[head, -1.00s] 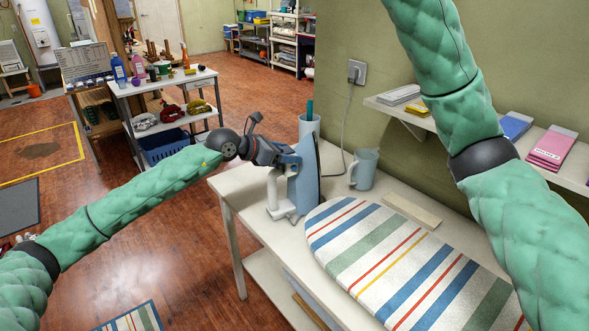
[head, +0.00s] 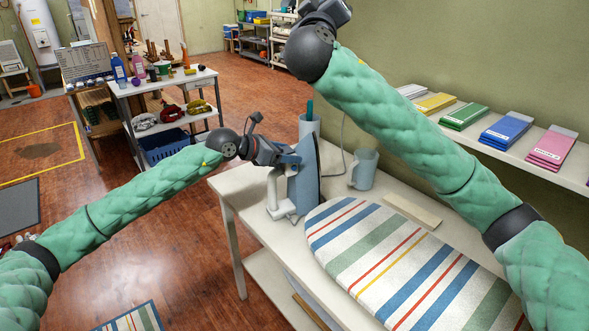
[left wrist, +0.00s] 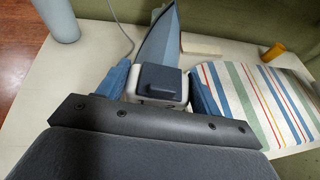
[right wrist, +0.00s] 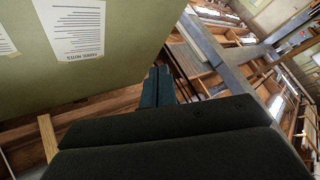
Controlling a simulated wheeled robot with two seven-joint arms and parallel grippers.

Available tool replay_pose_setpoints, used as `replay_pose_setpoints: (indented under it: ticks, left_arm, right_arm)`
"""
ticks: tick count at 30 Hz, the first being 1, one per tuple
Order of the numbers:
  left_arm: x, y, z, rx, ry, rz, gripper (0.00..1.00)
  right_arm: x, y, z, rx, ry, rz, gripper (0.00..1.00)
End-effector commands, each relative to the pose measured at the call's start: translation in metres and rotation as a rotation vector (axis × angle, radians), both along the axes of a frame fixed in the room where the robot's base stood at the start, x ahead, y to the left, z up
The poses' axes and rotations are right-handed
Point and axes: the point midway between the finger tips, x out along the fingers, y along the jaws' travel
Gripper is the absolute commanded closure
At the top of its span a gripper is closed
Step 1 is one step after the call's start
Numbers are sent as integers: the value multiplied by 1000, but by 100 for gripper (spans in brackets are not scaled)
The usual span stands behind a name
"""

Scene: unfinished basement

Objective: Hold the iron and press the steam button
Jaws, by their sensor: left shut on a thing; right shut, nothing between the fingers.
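The iron, with a blue-grey soleplate (head: 308,170) and a white body, is upright at the table's far left corner. It also shows in the left wrist view (left wrist: 160,45). My left gripper (head: 287,160) is shut on the iron from the left; in its wrist view the fingers (left wrist: 160,90) flank a white part with a dark grey block on top. I cannot make out the steam button, nor whether the iron's base touches the table. My right gripper (right wrist: 157,85) is shut and empty, raised high near the wall and pointing up at the ceiling; the head view cuts off its tips.
A striped ironing pad (head: 400,262) covers much of the white table (head: 232,182). A wall shelf (head: 560,170) holds coloured packs. A cluttered cart (head: 165,85) stands at left.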

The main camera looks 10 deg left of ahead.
Motion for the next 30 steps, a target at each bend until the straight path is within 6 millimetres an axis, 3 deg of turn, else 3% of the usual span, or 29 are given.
replay_pose_setpoints:
  ticks: [3,14,24,30]
  left_arm:
    - [0,0,-1,1,2,0,100]
    - [0,0,-1,1,1,0,100]
    - [0,0,-1,1,1,0,100]
    - [0,0,-1,1,1,0,100]
  right_arm:
    - [3,4,-49,64,107,57,100]
    - [-8,10,-193,264,446,154,100]
    - [-43,1,-323,445,766,134,100]
    - [-67,-8,-380,529,913,86,100]
